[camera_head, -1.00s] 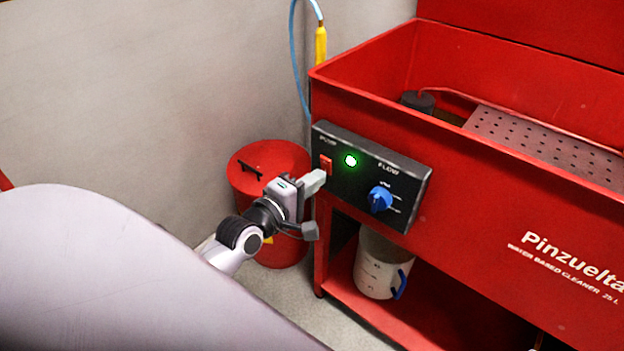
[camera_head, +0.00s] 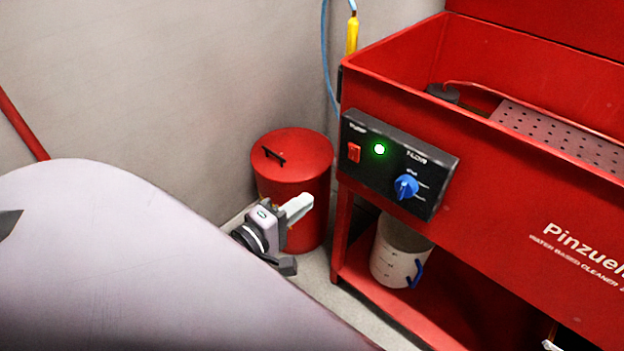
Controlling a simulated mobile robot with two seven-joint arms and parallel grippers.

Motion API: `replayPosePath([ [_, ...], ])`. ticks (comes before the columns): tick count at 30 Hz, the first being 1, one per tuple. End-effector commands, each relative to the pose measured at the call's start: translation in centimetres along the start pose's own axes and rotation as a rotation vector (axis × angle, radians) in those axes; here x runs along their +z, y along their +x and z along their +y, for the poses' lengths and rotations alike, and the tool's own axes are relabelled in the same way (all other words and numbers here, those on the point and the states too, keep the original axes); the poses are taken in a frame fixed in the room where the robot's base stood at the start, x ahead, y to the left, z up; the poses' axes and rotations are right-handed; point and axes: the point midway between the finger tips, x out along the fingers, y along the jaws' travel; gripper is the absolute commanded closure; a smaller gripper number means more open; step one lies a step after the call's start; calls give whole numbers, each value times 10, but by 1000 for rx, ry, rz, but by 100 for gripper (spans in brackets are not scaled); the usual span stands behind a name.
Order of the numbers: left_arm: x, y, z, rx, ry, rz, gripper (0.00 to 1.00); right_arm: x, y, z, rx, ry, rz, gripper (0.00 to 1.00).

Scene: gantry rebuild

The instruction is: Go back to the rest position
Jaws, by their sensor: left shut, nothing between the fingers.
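My left gripper (camera_head: 302,205) is shut and empty. It shows in front of the red bin, to the lower left of the black control panel (camera_head: 428,185) and apart from it. The panel is on the front of the red parts washer (camera_head: 470,225). It carries a red switch (camera_head: 354,153), a lit green lamp (camera_head: 379,149) and a blue flow knob (camera_head: 405,187). My left arm behind the gripper is mostly hidden by a large pale part of my own body.
A red lidded bin (camera_head: 292,160) stands by the wall, close to my left gripper. A white bucket (camera_head: 392,262) with a blue handle stands on the washer's lower shelf (camera_head: 362,270). A blue hose (camera_head: 325,60) with a yellow part (camera_head: 352,35) hangs behind the washer.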

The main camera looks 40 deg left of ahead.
Motion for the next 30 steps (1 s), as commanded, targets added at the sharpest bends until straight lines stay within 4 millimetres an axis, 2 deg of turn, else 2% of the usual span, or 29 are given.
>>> replayPosePath([
  [6, 0, -9, -1, 1, 0, -1, 100, -1, 0, 0, 0, 0, 2, 57],
  [24, 1, -9, -2, -2, 8, -2, 100, 0, 0, 0, 1, -1, 1, 57],
  [28, 12, -11, -14, -44, 118, -26, 100, 0, 0, 1, 1, -2, 0, 57],
  [30, 24, -14, -27, -89, 249, -57, 100, 0, 0, 1, 1, -3, 0, 57],
])
